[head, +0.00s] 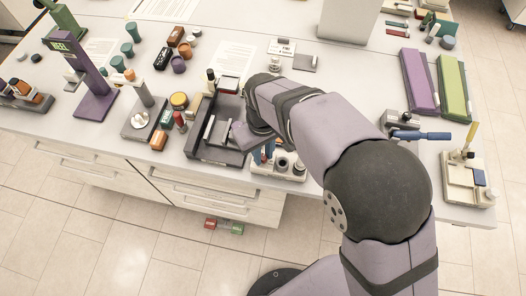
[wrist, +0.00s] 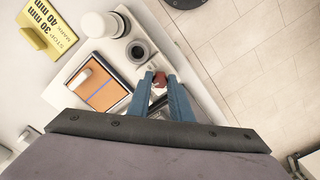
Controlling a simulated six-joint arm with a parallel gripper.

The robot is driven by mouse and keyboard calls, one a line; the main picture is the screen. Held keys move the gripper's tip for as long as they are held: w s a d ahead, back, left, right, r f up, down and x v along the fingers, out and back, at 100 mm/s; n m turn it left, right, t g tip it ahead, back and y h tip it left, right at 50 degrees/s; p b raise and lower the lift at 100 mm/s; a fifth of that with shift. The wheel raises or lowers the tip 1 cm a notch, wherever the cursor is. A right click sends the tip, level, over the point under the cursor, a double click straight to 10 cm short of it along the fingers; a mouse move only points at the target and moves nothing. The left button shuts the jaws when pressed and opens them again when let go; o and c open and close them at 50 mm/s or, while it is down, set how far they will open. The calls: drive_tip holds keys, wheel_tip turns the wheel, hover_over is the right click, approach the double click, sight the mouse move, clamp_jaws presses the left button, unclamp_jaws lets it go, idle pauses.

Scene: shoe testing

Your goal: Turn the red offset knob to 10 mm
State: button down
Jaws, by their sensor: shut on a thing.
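The red offset knob (wrist: 160,77) shows between the tips of my gripper's blue fingers in the wrist view. My gripper (wrist: 157,86) is shut on it, and the fingers cover part of the knob. The knob sits at the edge of a pale device (wrist: 184,62) beside a dark round opening. In the head view my gripper (head: 264,153) is low at the bench's front edge, over the same pale device (head: 291,173). My arm hides part of it there. I cannot read any offset scale.
A white cylinder (wrist: 100,25) and an orange panel (wrist: 103,93) are close left of the fingers. A yellow sign (wrist: 47,26) reads "STOP 30 mm" and "MARK 40 mm". A dark fixture (head: 216,149) stands left of my gripper. Open floor lies beyond the bench edge.

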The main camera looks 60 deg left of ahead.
drive_tip(key=n, duration=0.5)
drive_tip(key=shift+n, duration=0.3)
drive_tip(key=n, duration=0.4)
drive_tip(key=shift+a+r+n, duration=0.1)
drive_tip(key=shift+n, duration=0.2)
drive_tip(key=n, duration=1)
drive_tip(key=shift+n, duration=0.3)
drive_tip(key=c, duration=1.6)
unclamp_jaws()
